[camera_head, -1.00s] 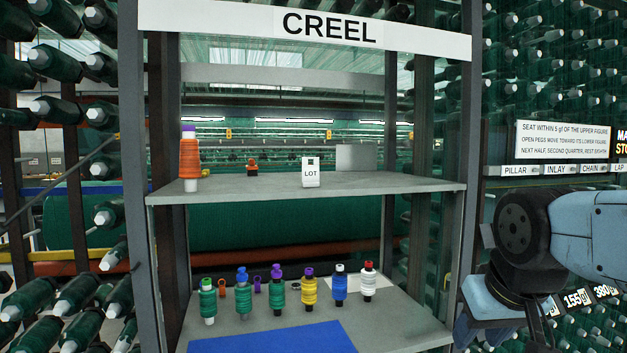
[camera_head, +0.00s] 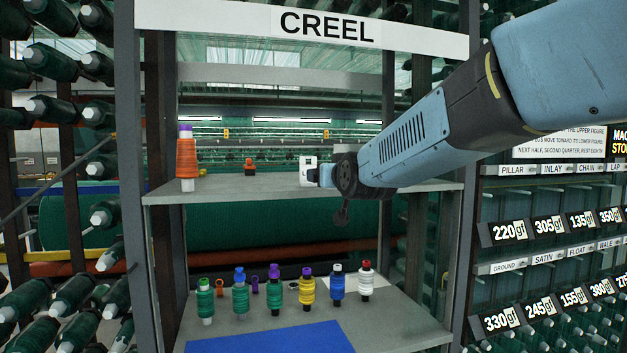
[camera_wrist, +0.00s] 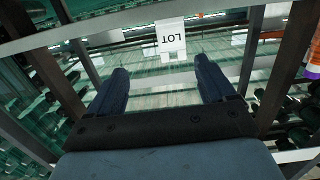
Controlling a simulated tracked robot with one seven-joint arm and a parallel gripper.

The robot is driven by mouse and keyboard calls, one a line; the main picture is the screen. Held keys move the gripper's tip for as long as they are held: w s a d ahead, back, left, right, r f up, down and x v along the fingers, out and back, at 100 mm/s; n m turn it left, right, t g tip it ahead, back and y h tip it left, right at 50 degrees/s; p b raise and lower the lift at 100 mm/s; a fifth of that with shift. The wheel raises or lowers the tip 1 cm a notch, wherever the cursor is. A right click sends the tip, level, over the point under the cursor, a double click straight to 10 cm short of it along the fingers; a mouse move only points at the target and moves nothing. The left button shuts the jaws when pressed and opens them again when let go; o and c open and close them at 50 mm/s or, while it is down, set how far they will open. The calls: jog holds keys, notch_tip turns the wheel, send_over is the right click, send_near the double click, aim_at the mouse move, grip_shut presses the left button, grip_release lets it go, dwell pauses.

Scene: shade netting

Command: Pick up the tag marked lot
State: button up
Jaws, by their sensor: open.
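In the wrist view the tag (camera_wrist: 170,37) shows upside down, beyond and between the two finger tips. My gripper (camera_wrist: 158,72) is open, with a wide empty gap between its dark fingers. In the head view my gripper (camera_head: 325,176) is close to the right side of the tag. I cannot tell whether they touch.
The upper shelf (camera_head: 235,187) also holds an orange spool with a purple top (camera_head: 186,160) at the left and a small orange-black item (camera_head: 249,167). The lower shelf holds several thread spools and a blue mat (camera_head: 270,340). Creel posts (camera_head: 470,130) flank the shelves.

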aim_at(310, 166)
jog(key=shift+t+y, duration=0.3)
jog(key=shift+t, duration=0.1)
jog(key=x, duration=0.7)
jog(key=a+r+x, duration=0.1)
jog(key=x, duration=0.2)
jog(key=shift+a, duration=0.15)
jog(key=shift+a+x, duration=0.1)
jog(key=shift+x, duration=1.25)
jog(key=shift+a+x, duration=0.15)
jog(key=shift+x, duration=1.15)
jog(key=shift+r, duration=0.15)
jog(key=shift+c, duration=0.4)
jog(key=c, duration=1)
jog(key=shift+o, duration=0.2)
